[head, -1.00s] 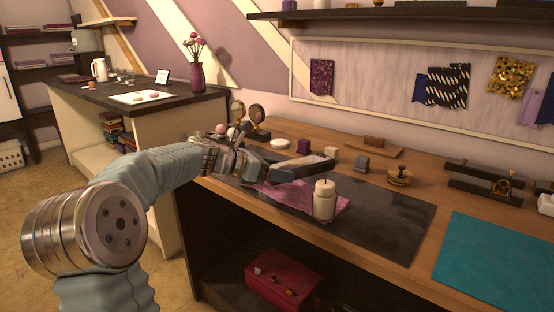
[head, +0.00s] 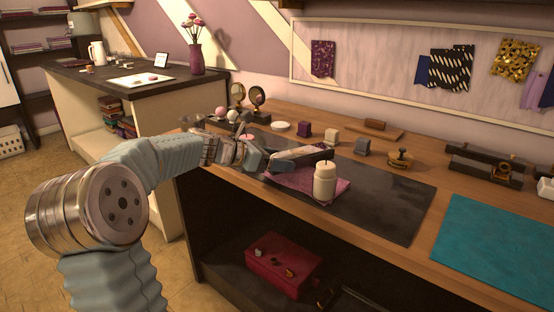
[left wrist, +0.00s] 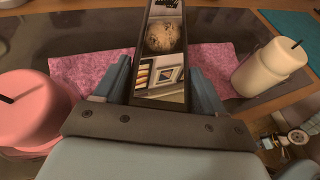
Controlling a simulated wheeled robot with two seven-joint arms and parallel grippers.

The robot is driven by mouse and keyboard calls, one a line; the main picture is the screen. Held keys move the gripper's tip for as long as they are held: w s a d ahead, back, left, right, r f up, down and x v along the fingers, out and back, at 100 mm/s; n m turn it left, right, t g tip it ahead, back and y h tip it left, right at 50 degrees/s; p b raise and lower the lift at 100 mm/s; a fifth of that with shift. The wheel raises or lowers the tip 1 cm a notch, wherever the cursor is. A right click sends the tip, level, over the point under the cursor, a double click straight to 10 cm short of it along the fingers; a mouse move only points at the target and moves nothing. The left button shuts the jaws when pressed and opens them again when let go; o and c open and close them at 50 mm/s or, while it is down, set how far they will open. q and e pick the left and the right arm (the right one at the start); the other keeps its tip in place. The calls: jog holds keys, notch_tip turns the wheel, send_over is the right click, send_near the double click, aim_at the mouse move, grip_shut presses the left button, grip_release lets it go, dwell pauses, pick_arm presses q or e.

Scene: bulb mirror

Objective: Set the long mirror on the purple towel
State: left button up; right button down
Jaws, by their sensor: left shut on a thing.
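The long mirror (head: 297,157) has a dark frame and is held by my left gripper (head: 262,160), whose fingers are shut on its near end. In the left wrist view the mirror (left wrist: 162,55) sits between the two blue fingers (left wrist: 163,88), with reflections in its glass. The purple towel (head: 335,188) lies flat on the dark mat, under and around the mirror. Pink towel cloth shows on both sides of the mirror in the left wrist view (left wrist: 95,75). I cannot tell whether the mirror touches the towel. My right gripper is not in view.
A cream candle (head: 325,184) stands at the towel's front edge, close to the mirror. A pink candle (left wrist: 45,105) is close on the gripper's other side. Round mirrors (head: 257,98) and small blocks (head: 304,135) stand behind. The dark mat (head: 395,207) is clear at right.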

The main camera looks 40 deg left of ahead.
pick_arm(q)
jog(key=shift+f+b, duration=0.5)
jog(key=shift+f, duration=0.25)
jog(key=o, duration=1.2)
jog(key=shift+o, duration=0.2)
jog(key=v, duration=1.3)
jog(key=shift+s+a, duration=0.2)
jog(key=shift+s, duration=0.15)
jog(key=shift+r, duration=0.1)
